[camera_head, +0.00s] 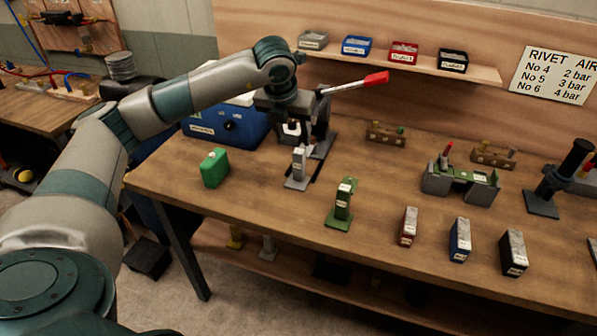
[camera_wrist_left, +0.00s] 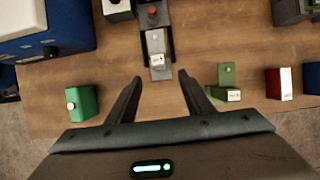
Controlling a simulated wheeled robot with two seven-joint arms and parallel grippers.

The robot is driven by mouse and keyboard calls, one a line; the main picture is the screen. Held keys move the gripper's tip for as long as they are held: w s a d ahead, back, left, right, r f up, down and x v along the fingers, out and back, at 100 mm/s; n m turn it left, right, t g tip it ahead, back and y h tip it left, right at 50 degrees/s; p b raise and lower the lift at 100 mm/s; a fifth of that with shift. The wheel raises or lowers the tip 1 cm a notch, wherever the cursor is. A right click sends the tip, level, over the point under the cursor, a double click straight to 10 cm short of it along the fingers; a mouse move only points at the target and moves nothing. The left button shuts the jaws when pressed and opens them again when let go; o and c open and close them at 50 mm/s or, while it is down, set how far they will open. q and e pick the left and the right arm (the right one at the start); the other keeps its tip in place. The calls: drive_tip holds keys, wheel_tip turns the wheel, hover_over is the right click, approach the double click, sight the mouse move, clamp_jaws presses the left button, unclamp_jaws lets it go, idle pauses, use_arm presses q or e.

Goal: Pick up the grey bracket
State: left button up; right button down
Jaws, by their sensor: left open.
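My left gripper (camera_head: 292,132) is above and slightly behind the bracket in the head view. It is open and empty, and its two fingers show apart in the left wrist view (camera_wrist_left: 160,77). The gripper hides part of the press behind it. My right gripper is not in view.
A green bracket (camera_head: 342,205) stands to the right, and a green canister (camera_head: 215,168) to the left. A press with a red-tipped lever (camera_head: 375,79) is behind. A blue box (camera_head: 230,125) stands at the back left. Red, blue and black boxes stand along the front right.

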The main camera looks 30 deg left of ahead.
sight(299, 154)
use_arm(q)
drive_tip(key=p+x, duration=0.3)
drive_tip(key=x, duration=0.5)
drive_tip(key=shift+w+f, duration=0.2)
drive_tip(key=shift+f, duration=0.05)
drive_tip(key=shift+w+a+f+p, duration=0.1)
drive_tip(key=shift+w+f+p, duration=0.2)
drive_tip(key=shift+f, duration=0.4)
drive_tip(key=shift+w+a+f+p, duration=0.25)
drive_tip(key=shift+w+f+p, duration=0.15)
drive_tip(key=shift+f+p, duration=0.45)
drive_tip(key=shift+p+x, duration=0.9)
drive_tip(key=shift+x, duration=0.35)
drive_tip(key=shift+w+a+f, duration=0.1)
drive_tip(key=shift+w+f, duration=0.15)
